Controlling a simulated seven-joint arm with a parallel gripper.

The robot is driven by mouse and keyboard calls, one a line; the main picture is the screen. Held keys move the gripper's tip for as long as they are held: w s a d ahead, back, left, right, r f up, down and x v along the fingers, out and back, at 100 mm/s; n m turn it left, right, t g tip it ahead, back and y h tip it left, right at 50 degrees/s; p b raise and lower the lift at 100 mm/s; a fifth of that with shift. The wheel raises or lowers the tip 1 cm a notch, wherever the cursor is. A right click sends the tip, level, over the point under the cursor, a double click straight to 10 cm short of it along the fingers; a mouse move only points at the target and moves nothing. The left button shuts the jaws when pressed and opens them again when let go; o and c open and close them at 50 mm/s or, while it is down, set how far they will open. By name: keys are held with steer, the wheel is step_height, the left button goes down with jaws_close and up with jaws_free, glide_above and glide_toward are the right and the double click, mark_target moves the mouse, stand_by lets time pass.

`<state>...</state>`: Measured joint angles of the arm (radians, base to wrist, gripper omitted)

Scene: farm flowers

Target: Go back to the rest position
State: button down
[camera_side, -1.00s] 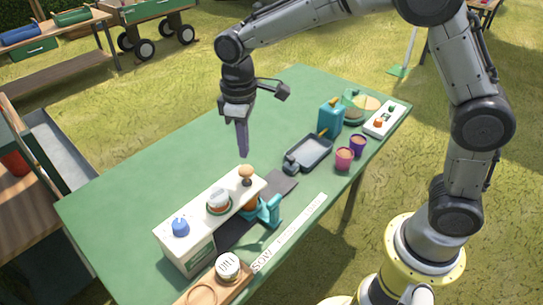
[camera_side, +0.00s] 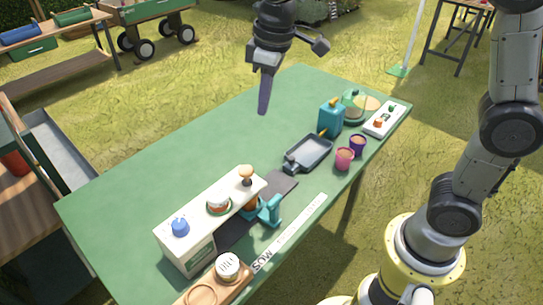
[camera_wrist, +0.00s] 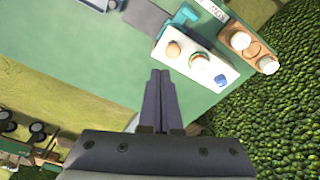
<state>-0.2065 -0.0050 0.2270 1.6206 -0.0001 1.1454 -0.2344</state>
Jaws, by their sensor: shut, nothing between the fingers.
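My gripper (camera_side: 263,104) is shut and empty, pointing down in the air above the back part of the green table (camera_side: 130,190). Its closed fingers also show in the wrist view (camera_wrist: 160,78), side by side. Nothing touches the fingers in either view. My upper arm runs out of the top of the side view.
A white stand (camera_side: 187,252) with a blue knob, a round dial and a wooden knob is at the table's front left. The table's back left is clear.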

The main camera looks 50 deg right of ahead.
steer(key=s+d+r+m+t, duration=0.1)
steer(key=s+d+r, duration=0.15)
steer(key=s, duration=0.35)
steer(key=s+d+r+m+t, duration=0.1)
steer(key=s+d+r+t, duration=0.1)
steer(key=s+d, duration=0.35)
steer(key=s+f+m, duration=0.3)
steer(key=s+f, duration=0.3)
steer(key=s, duration=0.4)
steer(key=shift+f+t, duration=0.2)
steer(key=shift+t, duration=0.2)
steer(key=shift+s, duration=0.1)
